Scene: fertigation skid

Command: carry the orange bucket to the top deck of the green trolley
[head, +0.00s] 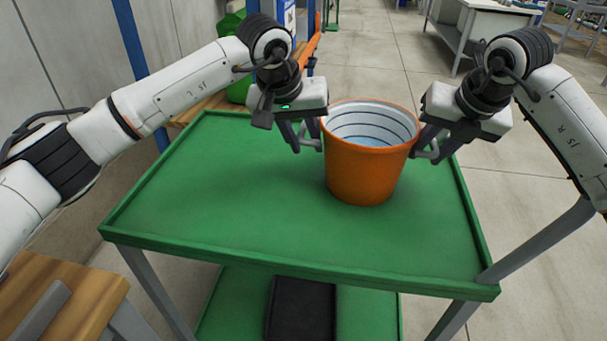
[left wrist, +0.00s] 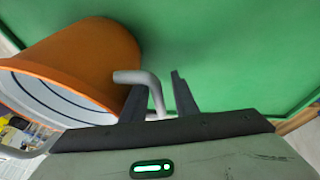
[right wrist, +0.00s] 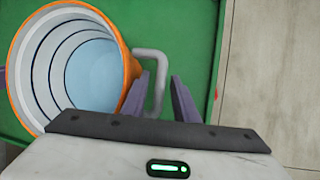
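The orange bucket (head: 362,172), with a pale ringed inside, stands upright on the green top deck (head: 235,200) of the trolley, right of its middle. It also shows in the left wrist view (left wrist: 95,55) and the right wrist view (right wrist: 128,68). My left gripper (head: 304,140) is at its left side, fingers apart with the grey left handle (left wrist: 140,77) between them. My right gripper (head: 434,150) is at its right side, fingers apart around the right handle (right wrist: 152,54). Gaps show beside both handles. The bucket's underside is hidden.
The deck has a low raised rim (head: 300,268), and its left part is clear. A lower green shelf holds a black item (head: 302,308). A wooden surface (head: 65,300) is at the lower left. A blue post (head: 130,40) and a white bench (head: 478,22) stand behind.

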